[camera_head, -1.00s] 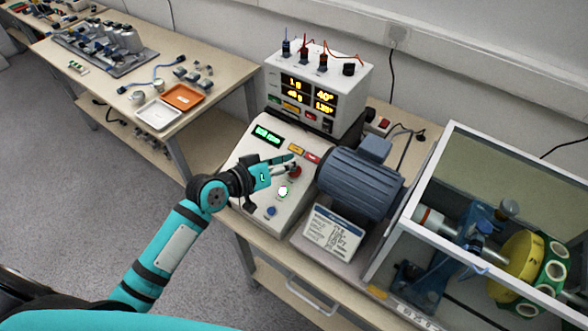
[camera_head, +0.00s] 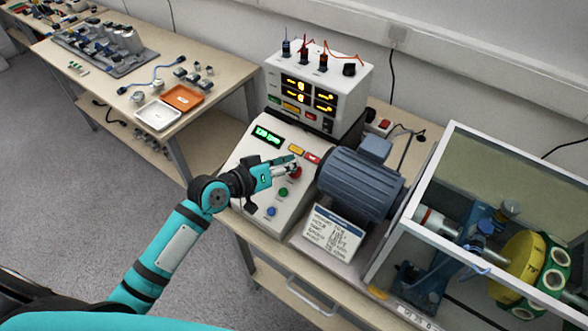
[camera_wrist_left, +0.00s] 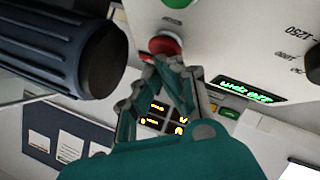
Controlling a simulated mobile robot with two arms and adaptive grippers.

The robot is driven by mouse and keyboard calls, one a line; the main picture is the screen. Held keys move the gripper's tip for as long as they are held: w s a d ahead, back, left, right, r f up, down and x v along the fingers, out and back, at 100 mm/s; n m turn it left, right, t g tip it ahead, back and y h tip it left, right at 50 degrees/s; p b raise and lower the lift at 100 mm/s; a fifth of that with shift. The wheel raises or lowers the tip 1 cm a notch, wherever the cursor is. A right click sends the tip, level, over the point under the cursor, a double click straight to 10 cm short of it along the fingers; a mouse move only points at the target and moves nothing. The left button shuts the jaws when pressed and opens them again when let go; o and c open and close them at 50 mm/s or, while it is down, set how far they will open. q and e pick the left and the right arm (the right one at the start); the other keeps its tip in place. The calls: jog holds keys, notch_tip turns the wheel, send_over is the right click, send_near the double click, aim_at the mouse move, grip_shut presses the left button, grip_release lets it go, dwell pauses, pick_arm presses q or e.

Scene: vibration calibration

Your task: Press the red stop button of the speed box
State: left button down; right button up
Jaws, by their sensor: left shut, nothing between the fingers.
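The speed box (camera_head: 245,200) is a light grey sloped box with a green-lit display (camera_head: 267,136). Its red stop button (camera_head: 296,173) is a round mushroom cap; it also shows in the left wrist view (camera_wrist_left: 165,44). My left gripper (camera_head: 293,164) is shut and empty, with its fingertips at the red button. In the left wrist view the fingertips (camera_wrist_left: 168,63) meet the cap's edge and seem to touch it. How far the cap is pushed in cannot be told. A green button (camera_head: 283,193) and a blue button (camera_head: 271,211) sit lower on the panel. My right gripper is not in view.
A blue-grey motor (camera_head: 360,182) stands close to the right of my left gripper. A meter box (camera_head: 318,85) with yellow displays stands behind. A text card (camera_head: 334,232) leans in front of the motor. A framed enclosure (camera_head: 450,130) stands at the right.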

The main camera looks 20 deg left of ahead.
pick_arm(q)
jog(key=shift+s+a+r+p, duration=0.1)
jog(key=shift+s+r+p, duration=0.25)
jog(key=shift+r+p, duration=0.35)
jog(key=r+p, duration=0.1)
jog(key=s+r+p, duration=0.1)
jog(key=r+p, duration=0.1)
jog(key=s+r+p, duration=0.1)
jog(key=shift+a+r+p, duration=0.2)
jog(key=shift+a+p, duration=0.15)
jog(key=shift+a, duration=0.05)
dwell(0.6)
